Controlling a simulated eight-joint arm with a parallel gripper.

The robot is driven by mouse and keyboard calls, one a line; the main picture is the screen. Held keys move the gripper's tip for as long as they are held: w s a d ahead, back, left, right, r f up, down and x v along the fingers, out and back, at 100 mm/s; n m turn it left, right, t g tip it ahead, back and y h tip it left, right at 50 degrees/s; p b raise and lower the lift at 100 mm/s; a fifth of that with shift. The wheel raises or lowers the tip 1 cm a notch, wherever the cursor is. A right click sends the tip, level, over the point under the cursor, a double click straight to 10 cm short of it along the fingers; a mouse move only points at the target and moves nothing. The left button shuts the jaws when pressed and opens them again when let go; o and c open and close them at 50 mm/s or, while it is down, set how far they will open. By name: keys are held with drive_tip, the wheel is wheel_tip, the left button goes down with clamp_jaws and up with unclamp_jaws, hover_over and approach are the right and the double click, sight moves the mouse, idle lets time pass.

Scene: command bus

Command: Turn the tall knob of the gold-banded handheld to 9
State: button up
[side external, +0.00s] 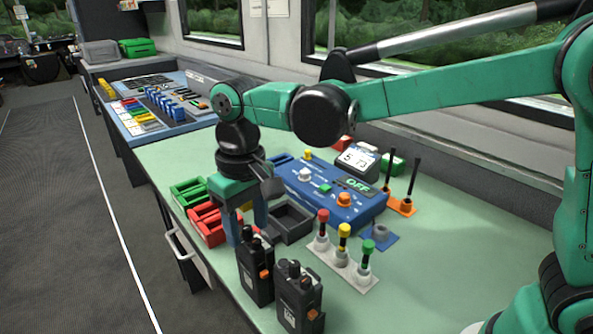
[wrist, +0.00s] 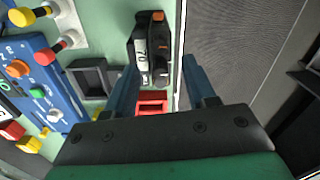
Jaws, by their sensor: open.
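Two dark handhelds stand upright near the table's front edge: one nearer the gripper (side external: 254,277) and one nearer the camera (side external: 299,302). Both have small knobs on top and an orange part on the side. No gold band can be made out, so I cannot tell which is the gold-banded one. Knob numbers are too small to read. In the wrist view the handhelds (wrist: 140,50) appear side by side at top centre, one with a "70" label. My gripper (side external: 247,228) points down, open and empty, just behind the handhelds. In the wrist view its fingers (wrist: 160,72) are spread apart.
A grey open tray (side external: 291,224) lies beside the gripper, with red bins (side external: 207,222) and green bins (side external: 187,191) to the left. A blue console (side external: 330,197) is behind. Coloured-top levers (side external: 342,255) stand right of the handhelds. The table's front edge is close.

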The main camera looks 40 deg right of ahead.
clamp_jaws()
drive_tip(key=m, duration=0.4)
drive_tip(key=shift+m, duration=0.4)
unclamp_jaws()
